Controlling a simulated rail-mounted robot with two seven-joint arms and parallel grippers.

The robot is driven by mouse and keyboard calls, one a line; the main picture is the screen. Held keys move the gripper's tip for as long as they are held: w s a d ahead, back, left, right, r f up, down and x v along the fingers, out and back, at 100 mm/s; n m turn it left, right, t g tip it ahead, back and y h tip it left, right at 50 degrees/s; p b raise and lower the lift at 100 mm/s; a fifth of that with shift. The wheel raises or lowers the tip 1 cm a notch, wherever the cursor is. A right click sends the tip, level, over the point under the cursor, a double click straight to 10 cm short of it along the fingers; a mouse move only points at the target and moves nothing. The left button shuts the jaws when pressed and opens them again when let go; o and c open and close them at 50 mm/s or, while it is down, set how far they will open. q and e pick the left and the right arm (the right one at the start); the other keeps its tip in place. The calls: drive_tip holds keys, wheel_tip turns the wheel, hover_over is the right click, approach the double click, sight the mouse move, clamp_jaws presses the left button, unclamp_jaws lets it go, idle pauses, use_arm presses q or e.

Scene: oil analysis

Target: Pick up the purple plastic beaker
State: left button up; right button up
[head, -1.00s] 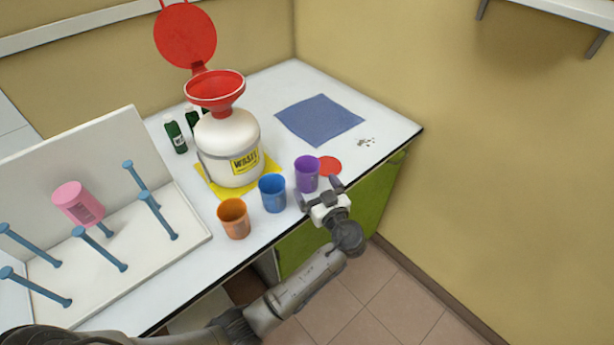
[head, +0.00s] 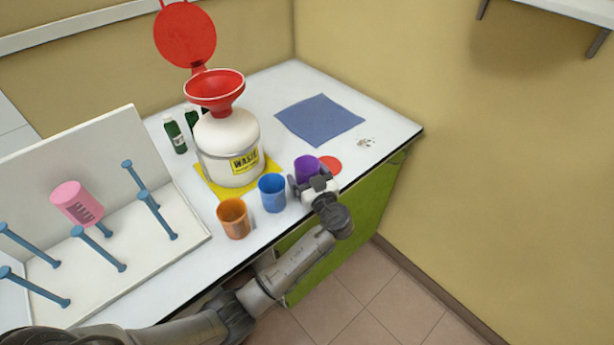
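The purple plastic beaker (head: 306,166) stands upright on the white bench near its front edge, right of the blue beaker. My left gripper (head: 309,178) is at it from the front right, with one finger on each side of its lower part. The fingers look spread about as wide as before, so the gripper seems open around the beaker. The gripper hides the beaker's lower front, and I cannot tell whether the fingers touch it. My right gripper is not in view.
A blue beaker (head: 272,193) stands close left of the gripper, then an orange beaker (head: 233,218). A waste jug (head: 228,150) with a red funnel (head: 214,91) stands behind. A pegged rack (head: 185,235) holds a pink beaker (head: 77,203).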

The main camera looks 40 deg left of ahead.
use_arm(q)
drive_tip(key=c, duration=0.8)
drive_tip(key=shift+r, duration=0.25)
